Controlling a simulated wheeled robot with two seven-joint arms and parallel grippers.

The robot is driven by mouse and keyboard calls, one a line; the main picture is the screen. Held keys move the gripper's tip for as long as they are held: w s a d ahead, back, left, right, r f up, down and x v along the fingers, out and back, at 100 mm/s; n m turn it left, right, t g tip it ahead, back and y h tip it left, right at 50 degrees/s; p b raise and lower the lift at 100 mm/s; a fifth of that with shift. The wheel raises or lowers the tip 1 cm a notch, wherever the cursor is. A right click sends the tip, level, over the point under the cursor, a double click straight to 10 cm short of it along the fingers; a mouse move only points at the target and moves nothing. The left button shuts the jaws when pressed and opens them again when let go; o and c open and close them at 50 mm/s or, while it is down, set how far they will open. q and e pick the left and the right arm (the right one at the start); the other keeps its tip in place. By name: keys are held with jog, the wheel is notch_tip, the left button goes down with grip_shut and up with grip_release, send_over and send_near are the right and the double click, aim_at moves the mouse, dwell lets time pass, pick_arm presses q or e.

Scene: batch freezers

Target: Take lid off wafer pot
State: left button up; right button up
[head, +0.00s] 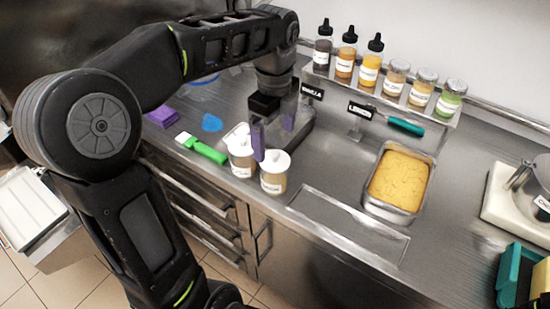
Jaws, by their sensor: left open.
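Two small tan pots with white lids stand together near the counter's front edge, a left pot (242,162) and a right pot (273,179). Both carry white labels too small to read, so I cannot tell which is the wafer pot. The right pot's white lid (274,160) and the left pot's white lid (239,143) are both on. My left gripper (273,131) points down with its purple fingers apart, just behind and above the pots. One finger overlaps the lids in the picture; I cannot tell whether it touches. My right gripper is out of view.
A metal pan of yellow mixture (400,179) sits to the right. Several bottles and jars line a rear shelf (383,99). Small "vanilla" (312,91) and "lemon" (361,110) signs stand behind. Counter between pots and pan is clear.

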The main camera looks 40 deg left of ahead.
aim_at(275, 154)
pick_arm(q)
jog(key=shift+d+f+p, duration=0.1)
jog(key=shift+f+p, duration=0.5)
jog(key=shift+f, duration=2)
jog(key=shift+c, duration=0.3)
jog(key=shift+s, duration=0.15)
jog(key=c, duration=1.8)
